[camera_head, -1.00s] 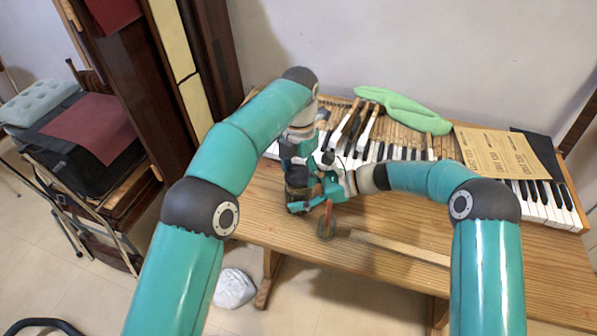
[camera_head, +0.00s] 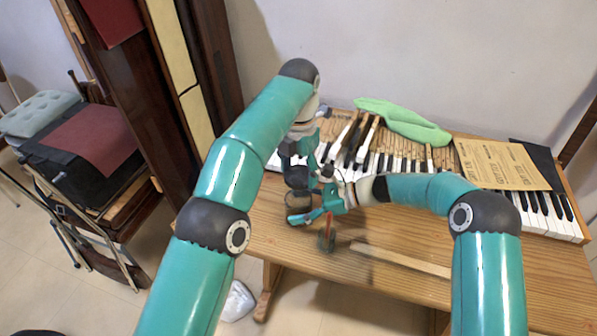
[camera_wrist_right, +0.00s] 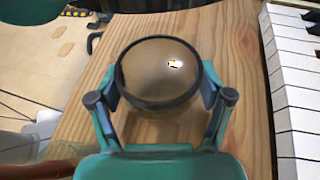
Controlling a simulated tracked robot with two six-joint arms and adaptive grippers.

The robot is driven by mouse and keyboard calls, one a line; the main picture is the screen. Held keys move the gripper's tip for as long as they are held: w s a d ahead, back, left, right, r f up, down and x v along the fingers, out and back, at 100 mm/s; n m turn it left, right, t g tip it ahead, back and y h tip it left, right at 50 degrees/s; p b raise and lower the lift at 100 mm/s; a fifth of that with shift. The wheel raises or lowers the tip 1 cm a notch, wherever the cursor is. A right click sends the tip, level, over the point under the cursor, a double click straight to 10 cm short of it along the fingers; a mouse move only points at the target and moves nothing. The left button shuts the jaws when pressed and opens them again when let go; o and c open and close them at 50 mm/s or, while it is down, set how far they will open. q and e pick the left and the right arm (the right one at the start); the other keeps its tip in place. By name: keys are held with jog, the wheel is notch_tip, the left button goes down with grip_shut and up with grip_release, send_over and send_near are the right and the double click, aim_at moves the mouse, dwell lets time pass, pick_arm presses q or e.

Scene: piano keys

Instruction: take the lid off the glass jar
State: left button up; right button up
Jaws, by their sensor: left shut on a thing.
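The glass jar (camera_wrist_right: 160,75) stands between the fingers of my right gripper (camera_wrist_right: 160,92) in the right wrist view. It has a dark round rim, and brown shows through it. My right gripper's fingers press on both sides of the jar. In the head view the jar (camera_head: 299,201) is small, with my right gripper (camera_head: 305,212) at it. My left gripper (camera_head: 296,163) is above the jar, shut on a dark round piece that looks like the lid (camera_head: 297,178). The lid appears raised off the rim, though the arms crowd the view.
Piano keys (camera_head: 550,212) run along the back of the wooden table (camera_head: 390,285). A wooden strip (camera_head: 400,259) and a red-handled tool (camera_head: 328,235) lie in front.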

jog(key=shift+o, duration=1.2)
